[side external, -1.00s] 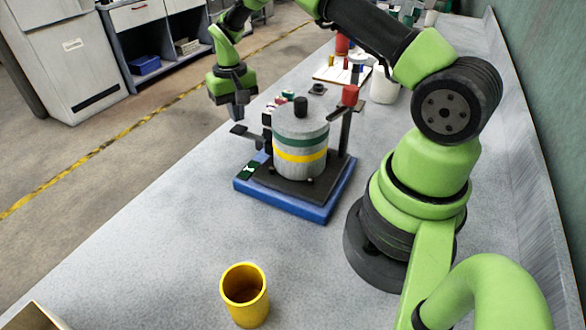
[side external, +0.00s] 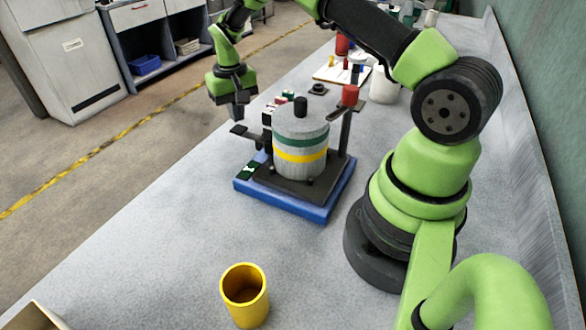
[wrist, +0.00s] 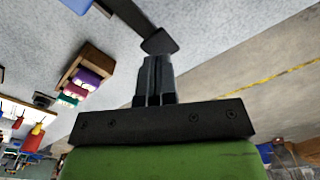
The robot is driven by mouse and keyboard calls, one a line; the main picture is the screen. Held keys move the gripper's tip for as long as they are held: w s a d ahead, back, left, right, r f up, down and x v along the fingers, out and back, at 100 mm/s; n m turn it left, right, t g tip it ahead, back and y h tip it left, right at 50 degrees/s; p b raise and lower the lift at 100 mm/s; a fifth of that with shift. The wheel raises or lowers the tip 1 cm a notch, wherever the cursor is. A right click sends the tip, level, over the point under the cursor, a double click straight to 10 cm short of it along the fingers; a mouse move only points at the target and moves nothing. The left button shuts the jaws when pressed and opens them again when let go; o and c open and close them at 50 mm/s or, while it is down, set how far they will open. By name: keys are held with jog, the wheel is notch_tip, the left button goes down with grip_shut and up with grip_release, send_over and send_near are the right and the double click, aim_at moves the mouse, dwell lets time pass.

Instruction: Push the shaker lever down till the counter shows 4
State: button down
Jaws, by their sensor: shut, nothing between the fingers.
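The shaker has a grey cylinder (side external: 300,130) with a green and a yellow band on a blue base (side external: 290,207). Its black lever paddle (side external: 238,130) sticks out to the left of the cylinder. A small dark green counter plate (side external: 250,171) with a white mark sits at the base's left corner; the figure is too small to read. My gripper (side external: 237,114) is shut and empty, pointing down just above the paddle. In the wrist view the shut fingers (wrist: 155,70) end close to the paddle (wrist: 160,42); I cannot tell whether they touch.
A yellow cup (side external: 245,300) stands at the front of the grey bench. A box corner (side external: 35,318) shows at the lower left. A white tub (side external: 384,85) and a red-topped post (side external: 349,97) stand behind the shaker. The bench between cup and shaker is clear.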

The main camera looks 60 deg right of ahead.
aim_at(239, 128)
jog(key=shift+f, duration=0.15)
jog(key=shift+f, duration=1.6)
jog(key=shift+r, duration=3.05)
